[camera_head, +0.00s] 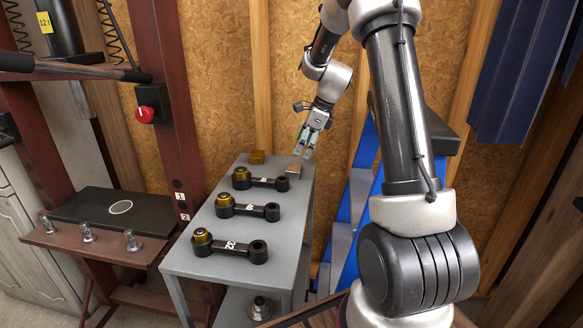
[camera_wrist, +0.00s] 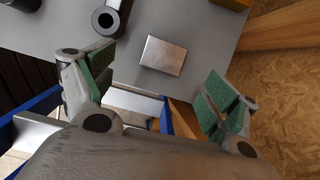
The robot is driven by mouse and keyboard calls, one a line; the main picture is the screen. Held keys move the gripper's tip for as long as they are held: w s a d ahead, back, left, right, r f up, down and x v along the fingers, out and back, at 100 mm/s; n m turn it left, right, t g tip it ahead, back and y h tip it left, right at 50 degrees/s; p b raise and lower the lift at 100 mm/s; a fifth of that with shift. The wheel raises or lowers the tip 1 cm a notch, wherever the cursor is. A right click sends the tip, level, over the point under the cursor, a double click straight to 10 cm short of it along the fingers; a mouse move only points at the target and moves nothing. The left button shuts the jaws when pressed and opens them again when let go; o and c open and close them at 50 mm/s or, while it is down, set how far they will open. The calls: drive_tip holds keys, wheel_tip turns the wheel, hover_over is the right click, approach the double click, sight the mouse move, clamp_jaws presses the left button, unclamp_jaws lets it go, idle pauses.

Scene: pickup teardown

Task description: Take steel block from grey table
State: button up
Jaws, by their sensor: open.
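The steel block (camera_head: 294,169) is a small, flat-topped metal block near the far right corner of the grey table (camera_head: 180,262). In the wrist view the steel block (camera_wrist: 163,55) lies alone on the grey top, near the table edge, with its upper face clear. My gripper (camera_head: 307,148) is just above it in the head view. In the wrist view my gripper (camera_wrist: 157,76) is open and empty, its green-padded fingers spread to either side of the block and apart from it.
Several black links with brass bushings, one of them a link (camera_head: 240,247), lie left of and before the block. A brass-coloured block (camera_head: 257,157) sits at the table's far edge. A blue frame (camera_head: 350,215) stands right of the table. A press bench (camera_head: 110,210) is left.

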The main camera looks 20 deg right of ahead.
sight(294, 167)
drive_tip(key=f, duration=0.1)
drive_tip(key=w+f, duration=0.1)
drive_tip(key=f, duration=0.1)
drive_tip(key=shift+w+a+m, duration=0.15)
drive_tip(key=shift+w+m, duration=0.05)
drive_tip(key=shift+m, duration=0.1)
drive_tip(key=x, duration=0.5)
drive_tip(key=shift+a+f, duration=0.1)
drive_tip(key=shift+f, duration=0.2)
drive_tip(key=c, duration=1.5)
drive_tip(key=shift+c, duration=1.4)
drive_tip(key=shift+r, duration=0.2)
